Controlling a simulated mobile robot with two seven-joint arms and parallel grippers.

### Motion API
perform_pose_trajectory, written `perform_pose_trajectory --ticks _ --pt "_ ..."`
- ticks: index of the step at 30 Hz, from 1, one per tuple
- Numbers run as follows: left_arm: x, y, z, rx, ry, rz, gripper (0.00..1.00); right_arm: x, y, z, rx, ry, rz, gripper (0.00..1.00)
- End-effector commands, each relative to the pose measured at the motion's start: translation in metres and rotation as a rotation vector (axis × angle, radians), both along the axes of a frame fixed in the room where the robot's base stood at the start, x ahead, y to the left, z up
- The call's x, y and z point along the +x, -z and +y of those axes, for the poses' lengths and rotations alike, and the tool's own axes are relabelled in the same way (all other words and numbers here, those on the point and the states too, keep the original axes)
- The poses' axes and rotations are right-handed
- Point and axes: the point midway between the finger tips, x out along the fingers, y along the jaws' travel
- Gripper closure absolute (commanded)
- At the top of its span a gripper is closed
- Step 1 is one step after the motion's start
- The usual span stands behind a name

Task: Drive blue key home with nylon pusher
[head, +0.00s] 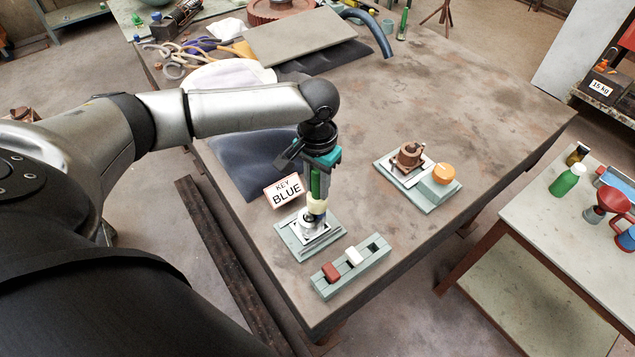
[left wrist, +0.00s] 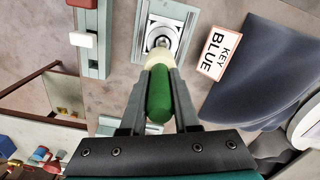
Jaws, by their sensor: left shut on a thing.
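My left gripper (head: 318,176) is shut on the green handle of the nylon pusher (head: 316,205), which points down with its cream tip lowest. The pusher also shows in the left wrist view (left wrist: 159,92). Its tip is over the middle of a grey-green fixture (head: 293,238) with a pale metal part (head: 310,236) on it. I cannot tell whether tip and part touch. No blue key shows; the tip hides the centre of the part. My right gripper is not in view.
A slotted block (head: 372,264) nearby holds a red key (head: 331,271) and a white key (head: 353,256); another slot looks empty. A second fixture (head: 422,202) bears a brown part (head: 409,155) and an orange knob (head: 443,173).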

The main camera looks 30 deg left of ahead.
Motion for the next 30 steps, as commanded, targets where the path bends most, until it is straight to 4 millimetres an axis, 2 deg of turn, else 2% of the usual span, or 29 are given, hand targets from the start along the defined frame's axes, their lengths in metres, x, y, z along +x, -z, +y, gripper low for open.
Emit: perform_pose_trajectory --ticks 30 --pt "-0.0046 0.0052 0.0015 0.005 -0.001 0.015 1.0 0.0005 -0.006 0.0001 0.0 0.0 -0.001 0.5"
